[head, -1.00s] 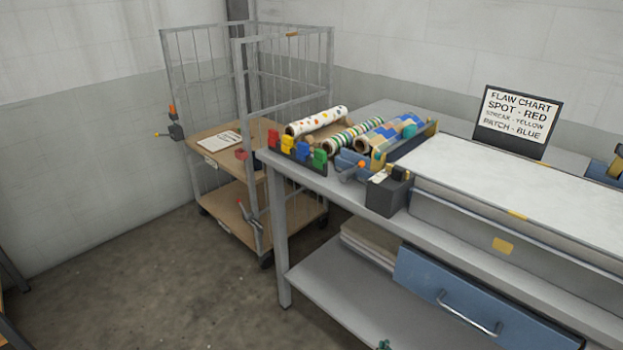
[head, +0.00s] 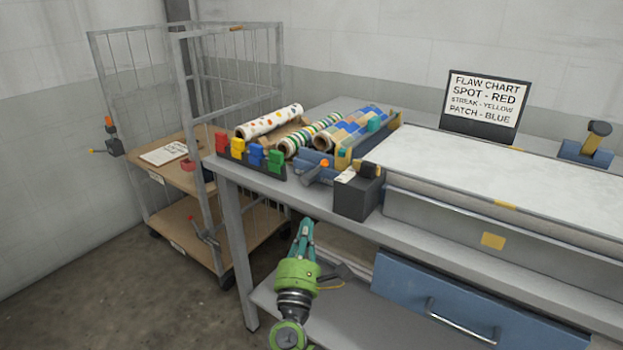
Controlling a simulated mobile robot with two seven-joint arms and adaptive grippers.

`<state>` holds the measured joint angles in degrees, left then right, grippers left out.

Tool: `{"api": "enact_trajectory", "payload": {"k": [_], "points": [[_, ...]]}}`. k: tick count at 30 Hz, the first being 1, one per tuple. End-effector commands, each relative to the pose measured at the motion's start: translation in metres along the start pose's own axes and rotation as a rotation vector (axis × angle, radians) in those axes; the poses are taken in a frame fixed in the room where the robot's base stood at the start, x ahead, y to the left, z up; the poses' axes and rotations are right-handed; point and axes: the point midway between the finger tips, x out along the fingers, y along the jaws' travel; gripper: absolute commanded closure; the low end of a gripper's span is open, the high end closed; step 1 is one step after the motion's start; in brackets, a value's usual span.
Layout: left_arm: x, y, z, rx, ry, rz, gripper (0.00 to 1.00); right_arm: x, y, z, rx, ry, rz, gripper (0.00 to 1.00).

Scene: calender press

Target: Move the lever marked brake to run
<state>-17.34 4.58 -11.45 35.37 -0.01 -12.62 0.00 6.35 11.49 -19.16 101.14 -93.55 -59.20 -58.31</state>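No lever in view carries a marking that I can read as brake or run. A lever with an orange knob (head: 324,163) sits on a blue base at the bench's front edge, beside a dark box (head: 357,192). Another lever with a black knob (head: 599,129) stands tilted on a blue base at the far right of the bench. My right gripper (head: 306,225) is green with teal fingers, in front of and below the bench top, apart from both levers. Its fingers look close together, but their opening is unclear. My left gripper is out of view.
The bench (head: 230,180) holds patterned rolls (head: 270,121), coloured blocks (head: 238,147) and a long white bed (head: 480,170). A flaw chart (head: 486,101) stands behind. A blue drawer (head: 470,300) is below. A wire cart (head: 185,95) stands at left; floor is clear before it.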

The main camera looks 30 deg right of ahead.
Motion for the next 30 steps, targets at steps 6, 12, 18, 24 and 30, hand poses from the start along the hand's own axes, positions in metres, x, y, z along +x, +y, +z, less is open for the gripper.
{"api": "enact_trajectory", "payload": {"k": [6,12,18,24,30], "points": [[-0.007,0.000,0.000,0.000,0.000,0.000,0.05,0.027,0.001,0.003,0.000,-0.005,0.000,1.00],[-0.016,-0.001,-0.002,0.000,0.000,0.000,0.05,0.070,0.001,0.003,0.000,-0.003,0.000,1.00],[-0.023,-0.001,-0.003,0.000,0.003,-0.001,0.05,0.110,0.001,0.002,-0.001,-0.001,-0.001,1.00],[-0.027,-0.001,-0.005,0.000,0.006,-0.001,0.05,0.133,0.000,0.000,0.000,0.001,-0.001,1.00],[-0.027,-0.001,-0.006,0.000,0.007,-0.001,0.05,0.140,-0.001,0.000,0.001,0.001,-0.002,1.00]]}}
